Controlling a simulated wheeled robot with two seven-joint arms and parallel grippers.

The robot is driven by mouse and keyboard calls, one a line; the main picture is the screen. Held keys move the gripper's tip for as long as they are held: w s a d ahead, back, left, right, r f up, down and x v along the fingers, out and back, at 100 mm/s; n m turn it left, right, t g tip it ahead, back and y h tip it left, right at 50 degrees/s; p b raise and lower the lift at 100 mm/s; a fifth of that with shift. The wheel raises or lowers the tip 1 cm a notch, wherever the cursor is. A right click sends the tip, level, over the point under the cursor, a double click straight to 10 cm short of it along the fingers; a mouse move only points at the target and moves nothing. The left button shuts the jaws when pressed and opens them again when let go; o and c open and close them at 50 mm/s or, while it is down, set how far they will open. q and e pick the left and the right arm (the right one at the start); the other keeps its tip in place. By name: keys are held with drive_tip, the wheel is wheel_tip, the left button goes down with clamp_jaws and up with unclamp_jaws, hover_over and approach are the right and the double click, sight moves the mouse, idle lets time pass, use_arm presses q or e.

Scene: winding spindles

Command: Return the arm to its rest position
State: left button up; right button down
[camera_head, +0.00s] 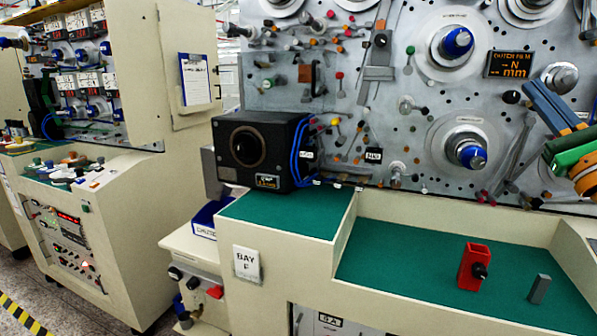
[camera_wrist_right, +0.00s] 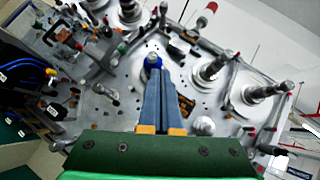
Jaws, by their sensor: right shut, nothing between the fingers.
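My right gripper (camera_head: 532,92) is at the right edge in the head view, in front of the spindle panel (camera_head: 405,125). Its two blue fingers lie together, shut and empty, pointing up and left. In the right wrist view the gripper (camera_wrist_right: 160,12) shows its closed blue fingers and green palm, with the panel beyond. A blue-capped spindle (camera_wrist_right: 153,62) appears behind the fingers there. Most of my right arm is out of view. My left gripper is not in view.
A green-topped bench (camera_head: 400,258) holds a red block (camera_head: 473,266) with a black knob and a small grey block (camera_head: 539,289). A black box (camera_head: 262,150) stands at the left of the panel. Blue-tipped spindles (camera_head: 457,42) and several pegs jut from the panel.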

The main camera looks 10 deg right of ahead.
drive_tip(key=w+a+f+m, duration=0.4)
drive_tip(key=w+f+m, duration=0.1)
drive_tip(key=f, duration=0.2)
drive_tip(key=a+f+m+g+h, duration=0.3)
drive_tip(key=f+m+g, duration=0.2)
drive_tip(key=f+m, duration=0.85)
drive_tip(key=a+f+m+g+h, duration=0.35)
drive_tip(key=f+m, duration=0.65)
drive_tip(key=f, duration=0.7)
drive_tip(key=s+a+f+m+g+y, duration=0.2)
drive_tip(key=s+a+f+m+g, duration=0.2)
drive_tip(key=s+f, duration=0.3)
drive_tip(key=s+a+f+m+g+y, duration=0.25)
drive_tip(key=s+f+m+g, duration=0.2)
drive_tip(key=f, duration=0.35)
drive_tip(key=s+a+f+m+g+y, duration=0.25)
drive_tip(key=s+a+f, duration=0.2)
drive_tip(key=s, duration=0.25)
drive_tip(key=s+a+f+m+g+y, duration=0.1)
drive_tip(key=s+a+f+m+g, duration=0.15)
drive_tip(key=s+a, duration=0.35)
drive_tip(key=s+d+f+n+g, duration=0.1)
drive_tip(key=s+f, duration=0.2)
drive_tip(key=f, duration=1.3)
drive_tip(key=s+d+f+g, duration=0.1)
drive_tip(key=s+d+f, duration=0.1)
drive_tip(key=s+f, duration=0.8)
drive_tip(key=shift+s+f+h, duration=0.15)
drive_tip(key=shift+s+h, duration=0.2)
drive_tip(key=shift+s, duration=0.8)
